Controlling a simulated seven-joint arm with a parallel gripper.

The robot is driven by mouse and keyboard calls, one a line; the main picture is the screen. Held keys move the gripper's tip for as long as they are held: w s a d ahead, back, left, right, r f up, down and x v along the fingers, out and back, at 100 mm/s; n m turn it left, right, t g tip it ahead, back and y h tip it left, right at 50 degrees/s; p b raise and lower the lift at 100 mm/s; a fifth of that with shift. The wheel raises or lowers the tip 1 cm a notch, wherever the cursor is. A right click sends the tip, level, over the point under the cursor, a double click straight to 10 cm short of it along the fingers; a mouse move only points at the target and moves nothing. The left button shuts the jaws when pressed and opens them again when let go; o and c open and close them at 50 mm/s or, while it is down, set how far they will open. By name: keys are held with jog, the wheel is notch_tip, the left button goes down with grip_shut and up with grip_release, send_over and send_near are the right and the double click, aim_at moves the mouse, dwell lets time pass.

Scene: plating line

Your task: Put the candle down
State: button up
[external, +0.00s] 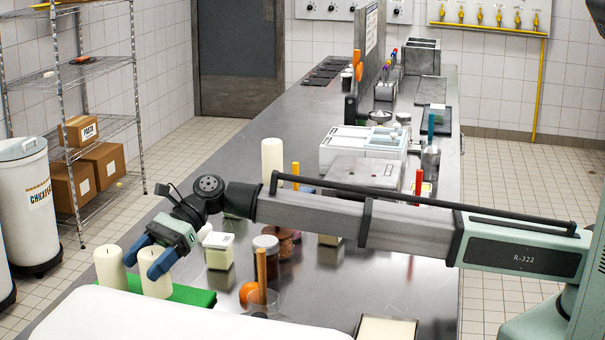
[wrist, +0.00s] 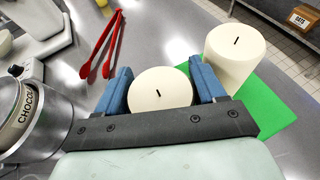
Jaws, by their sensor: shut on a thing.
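My gripper (external: 146,264) has blue fingers on either side of a cream candle (external: 155,284). In the wrist view my gripper (wrist: 164,82) is shut on this candle (wrist: 160,90), whose dark wick faces the camera. The candle is upright. Its foot is close to the green mat (external: 195,296), but I cannot tell whether it touches. A second cream candle (external: 110,267) stands just left of it; in the wrist view this second candle (wrist: 235,50) is at the right, by the green mat (wrist: 272,112).
Red tongs (wrist: 101,45) lie on the steel counter. A third candle (external: 272,160) is further back. A white surface (external: 150,322) lies in front.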

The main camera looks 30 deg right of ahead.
aim_at(144, 280)
jog(key=shift+f, duration=1.4)
jog(key=shift+f, duration=0.1)
jog(key=o, duration=1)
jog(key=shift+c, duration=0.2)
jog(key=v, duration=1.2)
jog(key=shift+w, duration=0.1)
